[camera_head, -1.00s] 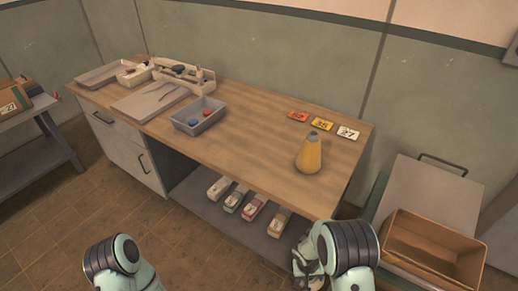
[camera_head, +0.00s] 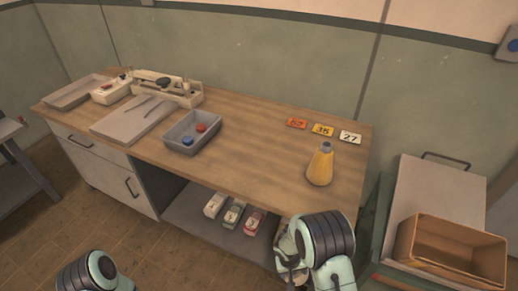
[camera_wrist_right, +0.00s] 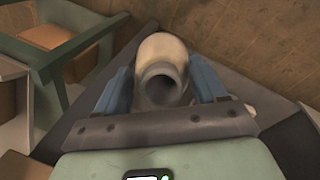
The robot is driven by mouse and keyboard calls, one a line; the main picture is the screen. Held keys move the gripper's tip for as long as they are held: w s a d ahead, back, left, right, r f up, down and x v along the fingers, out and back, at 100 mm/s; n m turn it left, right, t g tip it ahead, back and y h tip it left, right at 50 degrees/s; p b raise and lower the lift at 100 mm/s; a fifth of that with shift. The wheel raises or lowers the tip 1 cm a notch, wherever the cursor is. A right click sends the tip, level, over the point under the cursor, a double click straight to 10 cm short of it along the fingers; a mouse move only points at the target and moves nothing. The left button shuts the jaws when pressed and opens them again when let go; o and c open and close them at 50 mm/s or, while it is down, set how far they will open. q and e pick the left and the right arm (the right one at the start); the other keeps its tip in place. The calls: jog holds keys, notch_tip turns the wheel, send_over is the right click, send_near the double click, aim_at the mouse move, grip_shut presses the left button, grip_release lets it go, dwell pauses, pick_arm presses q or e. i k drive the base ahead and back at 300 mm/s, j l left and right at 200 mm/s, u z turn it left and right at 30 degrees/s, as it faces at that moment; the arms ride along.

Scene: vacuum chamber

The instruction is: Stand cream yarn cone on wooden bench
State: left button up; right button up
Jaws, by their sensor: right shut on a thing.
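The cream yarn cone (camera_wrist_right: 165,50) is between the blue fingers of my right gripper (camera_wrist_right: 158,88) in the right wrist view, its grey hollow tip facing the camera. The gripper is shut on it. In the head view my right gripper (camera_head: 290,264) is low at the front right of the wooden bench (camera_head: 250,140), mostly hidden by my own wrist. I cannot make out the cone clearly there. My left arm shows at the bottom left, but its gripper is out of view.
A yellow cone (camera_head: 320,166) stands upright on the bench's right part, near number cards (camera_head: 323,130). A grey bin (camera_head: 191,133) and a tool caddy (camera_head: 168,86) stand further left. Bare wood lies between bin and cone. A cardboard box (camera_head: 450,250) is at right.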

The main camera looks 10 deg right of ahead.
aim_at(277, 164)
jog(key=i+j, duration=0.15)
jog(key=j, duration=0.2)
jog(key=i+j, duration=0.2)
jog(key=j, duration=0.15)
jog(key=i+j, duration=0.15)
jog(key=j, duration=0.2)
